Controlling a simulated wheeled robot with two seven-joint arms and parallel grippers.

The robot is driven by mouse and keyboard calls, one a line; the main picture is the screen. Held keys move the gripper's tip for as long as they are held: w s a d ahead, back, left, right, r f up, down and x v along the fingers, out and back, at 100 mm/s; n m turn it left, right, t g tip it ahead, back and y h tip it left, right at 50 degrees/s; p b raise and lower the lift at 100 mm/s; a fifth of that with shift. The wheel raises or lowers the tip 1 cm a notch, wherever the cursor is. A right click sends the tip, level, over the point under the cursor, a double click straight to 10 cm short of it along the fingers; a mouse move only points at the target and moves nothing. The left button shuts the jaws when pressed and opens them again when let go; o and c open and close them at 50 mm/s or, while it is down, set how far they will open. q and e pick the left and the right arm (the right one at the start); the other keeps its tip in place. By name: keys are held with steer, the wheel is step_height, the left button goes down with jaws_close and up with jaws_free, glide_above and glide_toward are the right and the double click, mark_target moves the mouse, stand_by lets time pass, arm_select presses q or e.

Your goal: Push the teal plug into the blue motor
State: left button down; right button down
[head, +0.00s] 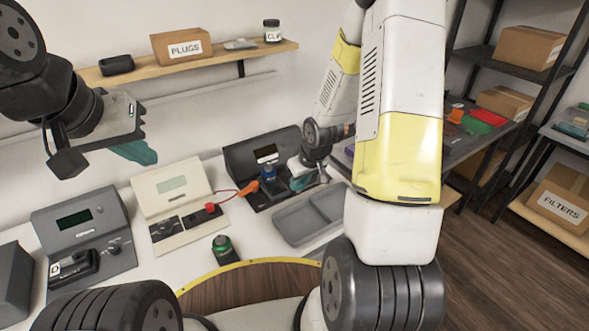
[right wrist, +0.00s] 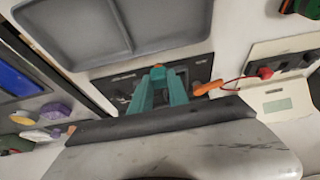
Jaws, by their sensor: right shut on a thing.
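The blue motor (head: 268,173) stands upright on the dark test station (head: 240,160) at the back of the white bench. My right gripper (head: 300,182) is low beside the motor, on its right in the head view. In the right wrist view its teal fingers (right wrist: 157,78) come together at their tips over the dark station. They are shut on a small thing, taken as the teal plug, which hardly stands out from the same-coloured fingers. Whether it touches the motor cannot be told. My left gripper (head: 137,152) is raised at the left, away from the bench; its finger gap is not visible.
An orange clip (head: 249,188) on a red wire lies close left of the motor. A grey tray (head: 308,213) is in front of the station. A cream meter (head: 172,195), a dark meter (head: 82,230) and a green-topped part (head: 224,248) stand to the left.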

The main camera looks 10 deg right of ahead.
steer(key=w+a, duration=0.5)
steer(key=w, duration=0.3)
steer(key=shift+a, duration=0.2)
stand_by(0.4)
steer(key=shift+f, duration=1.15)
steer(key=shift+f, duration=1.7)
stand_by(2.3)
steer(key=c, duration=0.9)
jaws_free()
steer(key=shift+w+r, duration=0.1)
steer(key=shift+r, duration=0.15)
